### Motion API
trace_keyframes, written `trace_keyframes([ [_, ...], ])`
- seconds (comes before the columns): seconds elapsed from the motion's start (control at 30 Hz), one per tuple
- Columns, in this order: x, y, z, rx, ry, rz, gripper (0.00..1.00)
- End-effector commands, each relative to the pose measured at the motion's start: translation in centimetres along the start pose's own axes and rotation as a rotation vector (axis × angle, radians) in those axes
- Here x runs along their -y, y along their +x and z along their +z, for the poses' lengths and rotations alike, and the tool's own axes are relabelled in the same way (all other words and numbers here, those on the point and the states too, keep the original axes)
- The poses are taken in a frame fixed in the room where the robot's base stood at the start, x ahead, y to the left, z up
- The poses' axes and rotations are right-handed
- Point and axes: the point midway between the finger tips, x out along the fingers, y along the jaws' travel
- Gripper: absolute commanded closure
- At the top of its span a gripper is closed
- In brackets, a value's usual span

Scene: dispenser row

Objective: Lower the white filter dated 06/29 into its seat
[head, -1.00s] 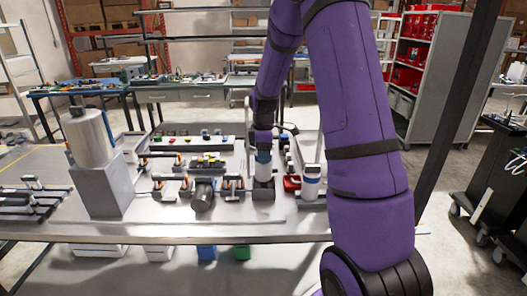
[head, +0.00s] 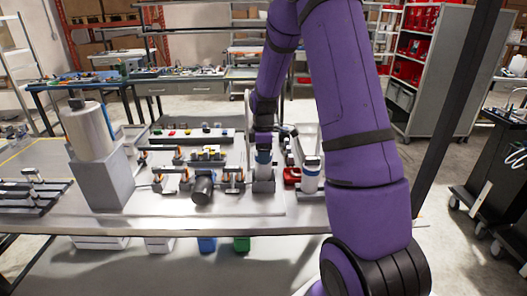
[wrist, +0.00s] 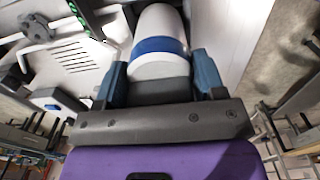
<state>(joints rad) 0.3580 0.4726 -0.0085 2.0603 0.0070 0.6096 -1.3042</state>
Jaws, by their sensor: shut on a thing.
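My gripper (wrist: 160,72) is shut on a white filter (wrist: 158,30) with a blue band, its two blue fingers on either side of it. In the head view my gripper (head: 263,142) is above a grey block-shaped holder (head: 264,181), with the filter (head: 263,157) between them. The filter looks upright and in line with the holder. I cannot tell from here how deep its lower end sits. No date is legible on it.
A second white filter (head: 310,174) with a blue band stands just to the right, near a red bin (head: 292,175). A dark cylinder (head: 202,190) and orange-tipped fittings lie to the left. A large pale roll (head: 89,131) on a grey block (head: 101,178) stands further left.

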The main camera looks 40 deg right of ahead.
Motion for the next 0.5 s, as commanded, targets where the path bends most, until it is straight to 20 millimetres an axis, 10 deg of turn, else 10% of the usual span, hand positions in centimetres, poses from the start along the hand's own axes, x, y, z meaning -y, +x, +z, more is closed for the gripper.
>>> trace_keyframes([
  [0.27,-0.02,0.81,0.0,0.0,0.0,0.001,0.68],
  [0.3,-0.03,0.87,0.0,0.0,0.0,0.002,0.35],
  [0.5,-0.02,0.83,0.0,0.0,0.0,0.002,0.07],
])
